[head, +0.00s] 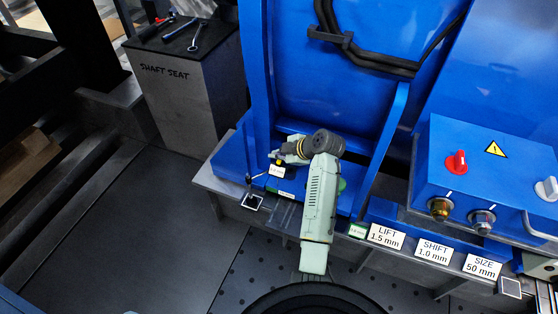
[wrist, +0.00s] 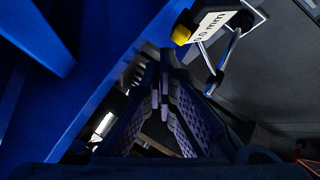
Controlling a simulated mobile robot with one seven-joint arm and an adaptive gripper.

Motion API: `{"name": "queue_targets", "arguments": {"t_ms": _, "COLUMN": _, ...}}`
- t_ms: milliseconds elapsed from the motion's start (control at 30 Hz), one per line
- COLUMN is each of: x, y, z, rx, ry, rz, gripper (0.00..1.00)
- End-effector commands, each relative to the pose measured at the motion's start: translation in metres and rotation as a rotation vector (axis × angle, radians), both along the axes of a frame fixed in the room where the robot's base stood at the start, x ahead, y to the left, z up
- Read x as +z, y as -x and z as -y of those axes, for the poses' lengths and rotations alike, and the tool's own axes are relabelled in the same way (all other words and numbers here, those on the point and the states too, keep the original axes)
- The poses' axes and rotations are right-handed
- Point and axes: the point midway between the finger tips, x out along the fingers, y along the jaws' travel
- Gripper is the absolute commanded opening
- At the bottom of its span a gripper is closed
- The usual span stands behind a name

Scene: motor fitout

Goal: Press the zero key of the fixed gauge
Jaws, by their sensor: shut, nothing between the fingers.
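The fixed gauge shows in the wrist view as a white plate reading "0.0 mm" (wrist: 213,26) in a grey frame at the top. A yellow key (wrist: 181,35) sits at the plate's left end.
A blue control box (head: 480,175) with a red knob (head: 456,162) is at right. A "SHAFT SEAT" block (head: 190,85) stands at back left.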

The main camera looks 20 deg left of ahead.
Motion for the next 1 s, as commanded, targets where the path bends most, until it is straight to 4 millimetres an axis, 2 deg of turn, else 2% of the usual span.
{"name": "queue_targets", "arguments": {"t_ms": 167, "x": 0.009, "y": 0.000, "z": 0.000, "rx": 0.000, "ry": 0.000, "rz": 0.001, "gripper": 0.00}}
{"name": "queue_targets", "arguments": {"t_ms": 600, "x": 0.050, "y": 0.000, "z": 0.000, "rx": 0.000, "ry": 0.000, "rz": 0.001, "gripper": 0.00}}
{"name": "queue_targets", "arguments": {"t_ms": 1000, "x": 0.050, "y": 0.000, "z": 0.000, "rx": 0.000, "ry": 0.000, "rz": 0.000, "gripper": 0.00}}
